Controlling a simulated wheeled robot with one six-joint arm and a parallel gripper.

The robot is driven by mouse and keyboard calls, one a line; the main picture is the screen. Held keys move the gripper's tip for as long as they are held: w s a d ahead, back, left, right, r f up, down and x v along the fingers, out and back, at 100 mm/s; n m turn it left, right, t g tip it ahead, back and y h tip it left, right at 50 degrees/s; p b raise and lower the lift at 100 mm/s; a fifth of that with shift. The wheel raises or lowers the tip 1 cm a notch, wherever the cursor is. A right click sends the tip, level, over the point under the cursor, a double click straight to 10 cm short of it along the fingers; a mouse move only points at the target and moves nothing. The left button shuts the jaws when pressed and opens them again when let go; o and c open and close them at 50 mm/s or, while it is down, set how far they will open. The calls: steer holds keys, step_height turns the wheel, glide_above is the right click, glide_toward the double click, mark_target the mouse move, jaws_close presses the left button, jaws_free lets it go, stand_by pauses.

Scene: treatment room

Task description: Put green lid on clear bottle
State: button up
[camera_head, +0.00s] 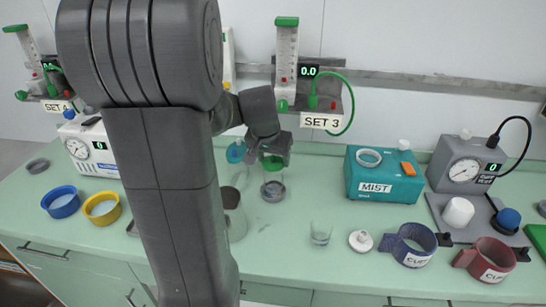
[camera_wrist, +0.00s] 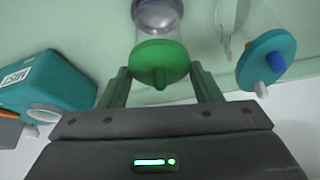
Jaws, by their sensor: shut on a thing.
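My gripper (camera_head: 272,155) is shut on the green lid (camera_wrist: 160,65), which sits between its two fingers in the wrist view. In the head view the green lid (camera_head: 273,164) shows just below the fingers. The clear bottle (camera_head: 272,188) stands on the green counter directly below the lid. It also shows in the wrist view (camera_wrist: 165,15), beyond the lid and partly hidden by it. I cannot tell whether the lid touches the bottle's rim.
A teal MIST box (camera_head: 383,182) stands to the right. A teal round lid (camera_head: 235,152) is close on the left. A small clear cup (camera_head: 320,233), a white cap (camera_head: 360,241) and two cuffs lie toward the front. My arm hides part of the counter.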

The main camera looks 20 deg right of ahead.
steer(key=shift+f+b, duration=0.85)
steer(key=shift+f, duration=0.05)
stand_by(0.5)
steer(key=o, duration=1)
steer(key=shift+r+p, duration=2.6)
steer(key=shift+r, duration=0.95)
steer(key=shift+f, duration=0.2)
